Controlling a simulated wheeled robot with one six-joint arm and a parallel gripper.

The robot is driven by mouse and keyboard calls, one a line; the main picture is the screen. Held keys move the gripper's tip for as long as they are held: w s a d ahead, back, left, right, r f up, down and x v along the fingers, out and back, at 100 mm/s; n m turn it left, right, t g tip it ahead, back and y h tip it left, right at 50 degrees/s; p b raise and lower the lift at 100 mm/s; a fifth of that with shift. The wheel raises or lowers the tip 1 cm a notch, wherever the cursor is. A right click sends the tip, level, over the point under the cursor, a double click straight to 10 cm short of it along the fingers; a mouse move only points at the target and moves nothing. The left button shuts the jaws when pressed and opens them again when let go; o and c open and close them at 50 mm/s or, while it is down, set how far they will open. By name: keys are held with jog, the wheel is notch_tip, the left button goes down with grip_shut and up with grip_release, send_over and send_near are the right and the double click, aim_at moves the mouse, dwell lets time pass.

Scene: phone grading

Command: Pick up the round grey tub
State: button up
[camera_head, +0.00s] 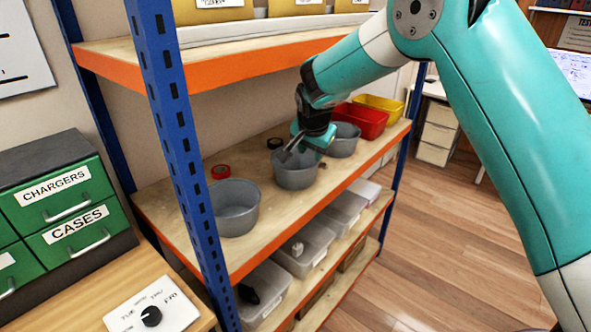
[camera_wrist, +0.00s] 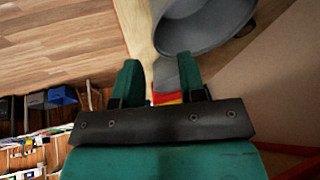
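Several round grey tubs stand on the middle shelf board in the head view: one at the near left (camera_head: 234,208), one in the middle (camera_head: 294,172) and one farther right (camera_head: 344,143). My gripper (camera_head: 290,149) is over the middle tub, with its fingers near that tub's opening. In the wrist view, my gripper (camera_wrist: 160,82) has its two fingers apart. A large grey tub (camera_wrist: 205,22) fills the top of that view, just beyond the fingertips. A grey surface and red and yellow patches show between the fingers. I cannot tell whether a finger touches a tub.
A red bin (camera_head: 362,121) and a yellow bin (camera_head: 380,106) stand at the board's far end. A red tape roll (camera_head: 221,171) and a black roll (camera_head: 275,143) lie behind the tubs. A blue post (camera_head: 178,130) and the upper shelf (camera_head: 215,72) bound the space.

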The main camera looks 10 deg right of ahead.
aim_at(316, 168)
jog(key=shift+d+p+x, duration=0.3)
jog(key=shift+p+x, duration=0.45)
jog(key=shift+x, duration=0.9)
jog(key=shift+d+p+x, duration=0.3)
jog(key=shift+p+x, duration=0.45)
jog(key=shift+x, duration=0.9)
jog(key=shift+d+p+x, duration=0.3)
jog(key=shift+p+x, duration=0.45)
jog(key=shift+x, duration=0.95)
jog(key=shift+w+r, duration=0.15)
jog(key=shift+r, duration=0.05)
jog(key=shift+c, duration=0.4)
grip_shut()
